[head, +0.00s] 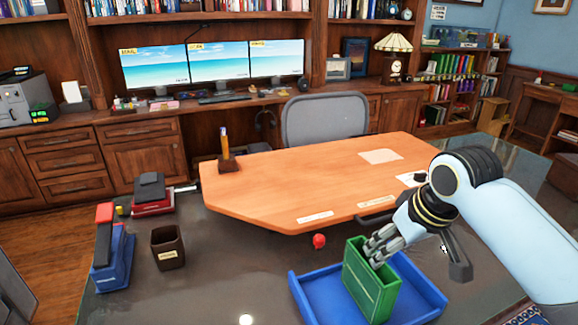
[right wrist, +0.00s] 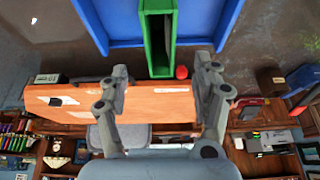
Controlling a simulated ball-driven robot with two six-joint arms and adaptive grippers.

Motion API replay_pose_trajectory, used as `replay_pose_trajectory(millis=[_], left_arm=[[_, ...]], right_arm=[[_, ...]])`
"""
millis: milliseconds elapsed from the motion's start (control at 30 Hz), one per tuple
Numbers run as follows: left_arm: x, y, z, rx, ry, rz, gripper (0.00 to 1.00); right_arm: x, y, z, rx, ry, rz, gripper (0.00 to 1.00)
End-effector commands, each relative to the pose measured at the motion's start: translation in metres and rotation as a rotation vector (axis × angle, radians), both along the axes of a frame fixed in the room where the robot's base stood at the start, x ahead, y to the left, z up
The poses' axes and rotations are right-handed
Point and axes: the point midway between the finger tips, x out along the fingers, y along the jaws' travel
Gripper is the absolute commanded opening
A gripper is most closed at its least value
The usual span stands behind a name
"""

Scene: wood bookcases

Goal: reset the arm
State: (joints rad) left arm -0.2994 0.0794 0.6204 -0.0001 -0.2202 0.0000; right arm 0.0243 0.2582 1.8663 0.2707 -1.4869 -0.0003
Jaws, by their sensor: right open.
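My right arm comes in from the right in the head view. Its gripper (head: 378,248) is open, at the upper edge of a green open-topped box (head: 369,288). The green box stands in a blue tray (head: 424,303) on the dark table. In the right wrist view, the two fingers of the gripper (right wrist: 160,70) are spread wide with nothing held between them. The green box (right wrist: 158,40) lies just beyond the fingertips, and the blue tray (right wrist: 208,20) is around it. My left gripper is not in view.
A brown cup (head: 168,247), a blue-and-red stapler-like object (head: 112,255) and a dark-and-red item (head: 152,195) stand at left. The table front between cup and tray is clear.

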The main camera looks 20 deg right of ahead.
Motion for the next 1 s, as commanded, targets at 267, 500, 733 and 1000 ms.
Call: replay_pose_trajectory(millis=[267, 500, 733, 1000], left_arm=[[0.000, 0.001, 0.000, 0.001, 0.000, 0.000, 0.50], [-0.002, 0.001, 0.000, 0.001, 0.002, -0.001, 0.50], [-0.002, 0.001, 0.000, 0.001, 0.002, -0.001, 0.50], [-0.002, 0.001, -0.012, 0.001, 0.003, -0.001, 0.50]], right_arm=[[-0.067, 0.019, -0.008, -0.031, 0.027, 0.016, 0.66], [-0.146, 0.032, 0.003, -0.068, 0.050, 0.011, 0.66], [-0.200, 0.036, 0.021, -0.095, 0.066, -0.008, 0.66], [-0.207, 0.033, -0.020, -0.106, 0.087, -0.020, 0.66]])
